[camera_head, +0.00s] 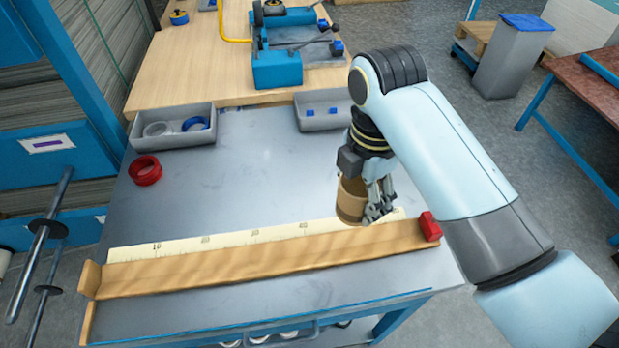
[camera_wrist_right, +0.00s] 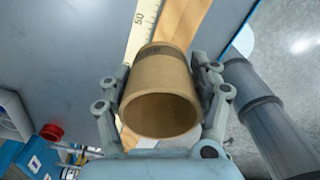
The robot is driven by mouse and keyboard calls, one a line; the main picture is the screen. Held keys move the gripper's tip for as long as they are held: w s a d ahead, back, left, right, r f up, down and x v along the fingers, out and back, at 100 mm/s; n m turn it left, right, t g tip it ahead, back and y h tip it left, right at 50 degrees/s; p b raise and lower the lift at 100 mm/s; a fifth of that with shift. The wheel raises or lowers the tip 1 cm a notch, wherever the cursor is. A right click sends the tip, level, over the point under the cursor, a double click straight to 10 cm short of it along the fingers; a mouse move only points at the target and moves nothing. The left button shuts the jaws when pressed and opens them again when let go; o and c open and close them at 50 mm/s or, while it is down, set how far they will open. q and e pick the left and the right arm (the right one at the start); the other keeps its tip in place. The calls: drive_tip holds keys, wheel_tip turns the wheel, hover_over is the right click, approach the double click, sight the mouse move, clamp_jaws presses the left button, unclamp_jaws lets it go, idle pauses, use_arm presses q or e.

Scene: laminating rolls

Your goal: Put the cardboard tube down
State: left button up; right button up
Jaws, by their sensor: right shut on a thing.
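The brown cardboard tube (camera_head: 351,199) is short and hollow, and stands roughly upright in the head view near the right end of the wooden measuring board (camera_head: 230,262). My right gripper (camera_head: 372,205) is shut on it, with a finger on each side. In the right wrist view the tube (camera_wrist_right: 160,92) sits between the fingers of the right gripper (camera_wrist_right: 160,95), its open end facing the camera. The board shows behind it. I cannot tell whether the tube touches the board or the table. My left gripper is not in view.
The grey tabletop (camera_head: 240,185) is largely clear behind the board. A red ring (camera_head: 145,170) lies at its left. Two grey bins (camera_head: 172,128) and (camera_head: 322,110) stand at the back. A red block (camera_head: 429,226) sits at the board's right end.

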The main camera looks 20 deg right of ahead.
drive_tip(key=w+f, duration=0.2)
drive_tip(key=w, duration=0.1)
drive_tip(key=w+f, duration=0.2)
drive_tip(key=w, duration=0.2)
drive_tip(key=w+d+f+b, duration=0.1)
drive_tip(key=w+f, duration=0.1)
drive_tip(key=w, duration=0.1)
drive_tip(key=shift+w+f, duration=0.25)
drive_tip(key=shift+w, duration=0.1)
drive_tip(key=shift+f, duration=1.9)
drive_tip(key=o, duration=1.2)
drive_tip(key=shift+f, duration=0.15)
wheel_tip(320, 180, up, 12)
drive_tip(key=shift+r+p, duration=0.15)
drive_tip(key=shift+p, duration=0.3)
